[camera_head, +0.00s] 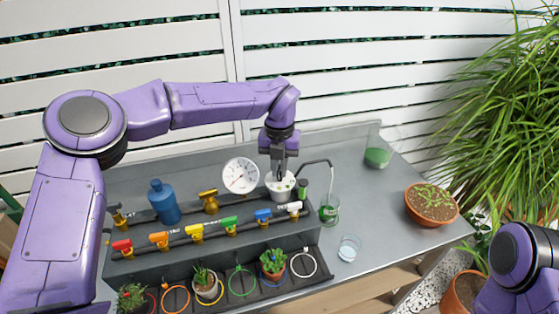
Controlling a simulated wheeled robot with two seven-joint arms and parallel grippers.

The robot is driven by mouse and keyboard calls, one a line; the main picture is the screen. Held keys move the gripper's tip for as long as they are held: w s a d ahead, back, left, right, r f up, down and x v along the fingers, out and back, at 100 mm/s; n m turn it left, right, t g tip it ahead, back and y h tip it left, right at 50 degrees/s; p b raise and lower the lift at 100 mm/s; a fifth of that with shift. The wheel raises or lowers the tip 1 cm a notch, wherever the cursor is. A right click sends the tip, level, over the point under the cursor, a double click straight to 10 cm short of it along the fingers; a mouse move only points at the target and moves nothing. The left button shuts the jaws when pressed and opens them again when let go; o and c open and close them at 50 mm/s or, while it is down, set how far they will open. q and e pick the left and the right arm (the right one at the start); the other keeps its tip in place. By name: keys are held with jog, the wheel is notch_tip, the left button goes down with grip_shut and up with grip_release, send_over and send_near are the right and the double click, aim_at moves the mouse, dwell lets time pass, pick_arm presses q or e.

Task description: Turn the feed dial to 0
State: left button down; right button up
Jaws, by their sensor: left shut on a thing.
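My left arm reaches in from the left over the bench. My left gripper (280,173) points down and is shut at the top of a small white drum-shaped thing (281,190) with green marks on it, at the back of the valve rail. The fingers hide part of its top, so I cannot read any setting, nor be sure that it is the feed dial. A round white gauge (240,175) with a scale and a thin needle stands just left of it; its figures are too small to read. My right arm shows at the lower right; its gripper is out of view.
Coloured valves, among them a red one (122,246) and a green one (229,224), line the rail. A blue bottle (163,201) stands behind them at left. A thin curved spout and a glass (329,209) are close right of the gripper. The bench's right side is mostly clear.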

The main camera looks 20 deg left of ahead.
pick_arm(q)
jog(key=m+p, duration=0.1)
jog(key=m, duration=0.1)
jog(key=m+p, duration=0.2)
jog(key=shift+s+a+f, duration=0.1)
jog(key=shift+s+a, duration=0.05)
jog(key=shift+a, duration=0.05)
jog(key=shift+a+f+m+p, duration=0.15)
jog(key=shift+m+p, duration=0.65)
jog(key=shift+m, duration=0.7)
jog(key=c, duration=1.1)
grip_release()
jog(key=shift+c, duration=0.2)
jog(key=shift+w, duration=0.2)
jog(key=shift+r, duration=0.5)
notch_tip(320, 180, up, 10)
jog(key=b, duration=0.2)
jog(key=shift+f, duration=0.2)
